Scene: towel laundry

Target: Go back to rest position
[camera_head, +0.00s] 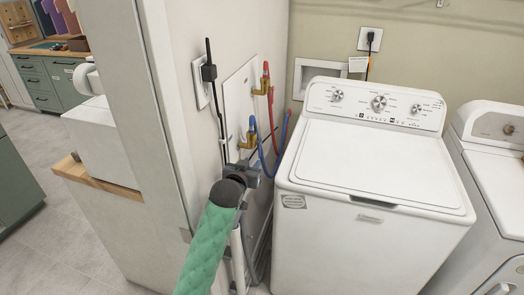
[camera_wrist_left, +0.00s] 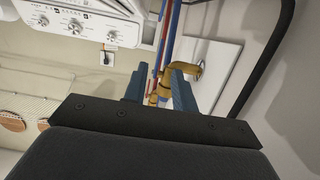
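My left arm, in a green sleeve, reaches up from the bottom of the head view. My left gripper (camera_head: 244,173) is small and partly hidden there, close to the wall with the water hoses. In the left wrist view the two fingers of the left gripper (camera_wrist_left: 158,72) stand apart, with nothing held between them. A brass valve (camera_wrist_left: 188,72) shows beyond and between the fingers; I cannot tell whether they touch it. My right gripper is in neither view.
A white washer (camera_head: 376,160) stands right of my arm, with another white machine (camera_head: 500,170) beside it. Red and blue hoses (camera_head: 268,160) hang from brass taps on the side wall (camera_head: 190,60). Open grey floor (camera_head: 60,240) lies at the left.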

